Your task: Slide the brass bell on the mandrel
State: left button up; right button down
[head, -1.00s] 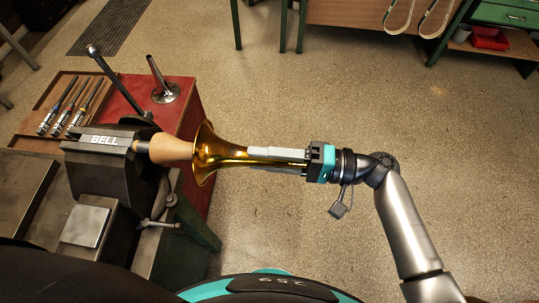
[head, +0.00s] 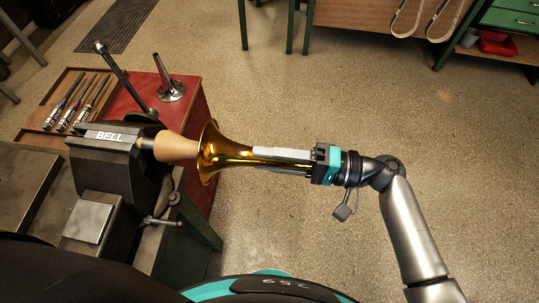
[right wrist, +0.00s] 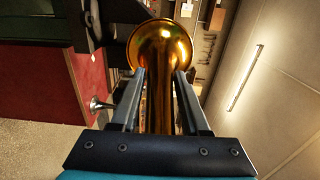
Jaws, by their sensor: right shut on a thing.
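The brass bell (head: 213,152) lies sideways in the head view, its flared mouth facing left toward the tan mandrel (head: 175,147). The mandrel is clamped in a black vise (head: 110,160) marked BELL. The mandrel's right end is at the bell's mouth; the rim hides whether its tip is inside. My right gripper (head: 262,156) is shut on the bell's narrow tube, to the right of the flare. In the right wrist view the bell (right wrist: 161,50) extends away between my two fingers, and its flare hides the mandrel. My left gripper is not in view.
A vise handle (head: 160,220) sticks out below. The floor to the right is clear.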

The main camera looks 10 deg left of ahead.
aim_at(216, 154)
jog(key=shift+a, duration=0.1)
dwell(0.5)
jog(key=shift+a+b, duration=0.6)
jog(key=shift+a, duration=4.35)
jog(key=shift+c, duration=1.6)
grip_release()
jog(key=shift+d, duration=0.1)
jog(key=d+b, duration=0.3)
jog(key=d, duration=1.2)
